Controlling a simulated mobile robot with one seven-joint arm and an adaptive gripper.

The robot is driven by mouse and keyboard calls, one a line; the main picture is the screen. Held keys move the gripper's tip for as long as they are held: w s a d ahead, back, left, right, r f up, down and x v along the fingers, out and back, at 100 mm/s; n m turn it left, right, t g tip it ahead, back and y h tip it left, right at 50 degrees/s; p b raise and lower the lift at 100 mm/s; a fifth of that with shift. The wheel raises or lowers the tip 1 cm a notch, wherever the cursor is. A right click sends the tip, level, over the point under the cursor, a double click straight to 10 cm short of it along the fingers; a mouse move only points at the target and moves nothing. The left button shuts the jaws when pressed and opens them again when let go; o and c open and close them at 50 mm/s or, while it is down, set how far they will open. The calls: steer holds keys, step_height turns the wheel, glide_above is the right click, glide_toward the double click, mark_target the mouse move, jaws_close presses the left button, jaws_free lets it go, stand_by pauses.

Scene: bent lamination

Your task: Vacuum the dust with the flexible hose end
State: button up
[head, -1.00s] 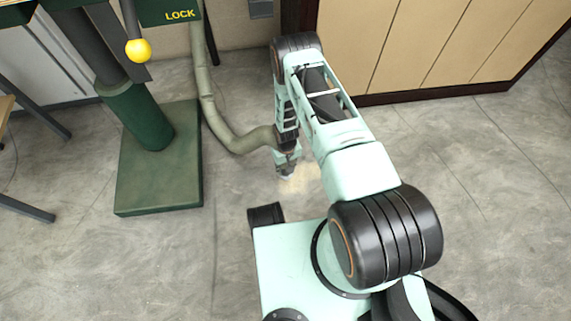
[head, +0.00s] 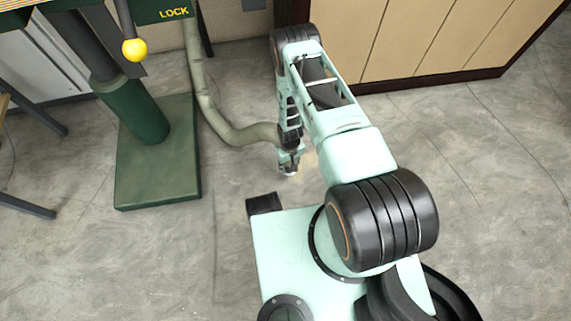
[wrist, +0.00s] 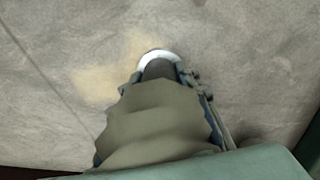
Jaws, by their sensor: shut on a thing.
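The flexible hose (head: 228,132) is grey-green and curves from the green machine down to my gripper (head: 289,160). My gripper is shut on the hose near its end, low over the floor. In the wrist view the hose (wrist: 155,125) fills the lower middle, and its pale ring-shaped end (wrist: 158,55) points at the floor. The dust (wrist: 103,78) is a tan patch left of the hose end in the wrist view. In the head view a faint part of the dust (head: 310,160) shows right of the gripper, partly hidden by my arm. Contact between hose end and floor is unclear.
A green machine stand with a heavy base (head: 157,185) stands at left, with a yellow knob (head: 134,50) above. A tan cabinet (head: 425,40) lines the back right. Grey floor (head: 490,190) is open at right.

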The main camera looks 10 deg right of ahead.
steer(key=shift+d, duration=1.45)
steer(key=shift+w+b, duration=1.1)
steer(key=shift+w, duration=1.65)
steer(key=shift+d, duration=5.05)
step_height(320, 180, up, 6)
steer(key=p, duration=0.4)
steer(key=shift+r, duration=0.25)
